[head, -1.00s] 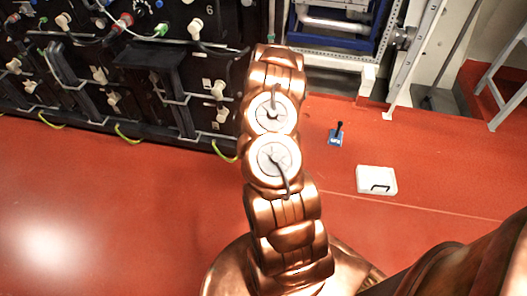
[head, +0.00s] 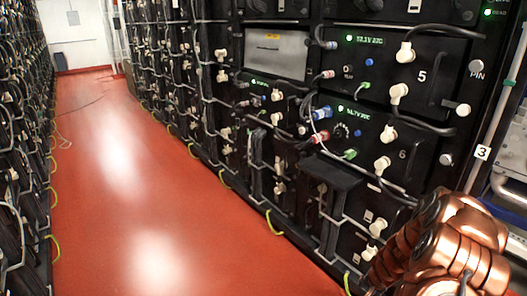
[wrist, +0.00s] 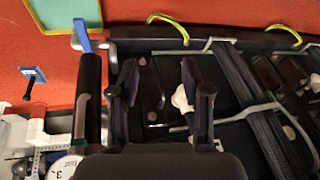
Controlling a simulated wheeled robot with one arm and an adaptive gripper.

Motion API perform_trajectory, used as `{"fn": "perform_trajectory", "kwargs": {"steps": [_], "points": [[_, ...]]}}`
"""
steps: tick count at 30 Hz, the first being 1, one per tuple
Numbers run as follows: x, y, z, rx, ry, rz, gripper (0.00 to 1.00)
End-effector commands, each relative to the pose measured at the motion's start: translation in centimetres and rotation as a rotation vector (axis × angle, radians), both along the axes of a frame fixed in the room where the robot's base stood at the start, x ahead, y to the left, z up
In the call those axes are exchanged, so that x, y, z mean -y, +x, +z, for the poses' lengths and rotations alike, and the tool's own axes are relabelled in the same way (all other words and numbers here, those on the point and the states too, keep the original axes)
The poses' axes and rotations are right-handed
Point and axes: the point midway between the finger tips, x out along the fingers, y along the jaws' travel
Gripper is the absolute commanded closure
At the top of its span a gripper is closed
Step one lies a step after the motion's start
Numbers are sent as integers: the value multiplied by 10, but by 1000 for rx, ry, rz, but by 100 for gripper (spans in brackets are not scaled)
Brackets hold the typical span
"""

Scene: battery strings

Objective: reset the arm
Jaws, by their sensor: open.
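My copper arm (head: 450,245) shows in the lower right of the head view, in front of the battery rack. My gripper is outside the head view. In the wrist view my gripper (wrist: 163,92) has its two dark fingers apart, with nothing held between them. Behind the fingers is the black battery rack (wrist: 230,70), seen sideways. A white connector (wrist: 181,99) on the rack shows between the fingers, close to the right one. I cannot tell how far the fingertips are from the rack.
The battery rack (head: 300,60) lines the aisle's right side, with cables and knobs sticking out. Another rack (head: 22,150) lines the left. The red floor (head: 130,190) between is clear. A small blue object with a black handle (wrist: 34,76) lies on the floor in the wrist view.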

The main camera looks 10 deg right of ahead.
Motion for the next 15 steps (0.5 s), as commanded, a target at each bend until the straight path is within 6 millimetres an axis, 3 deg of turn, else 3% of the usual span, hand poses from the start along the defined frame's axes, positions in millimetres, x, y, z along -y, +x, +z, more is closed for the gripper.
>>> {"fn": "perform_trajectory", "kwargs": {"steps": [3,7,15], "points": [[-43,15,37,24,54,99,52],[-89,20,73,27,109,206,52],[-172,1,142,-4,187,411,52]]}}
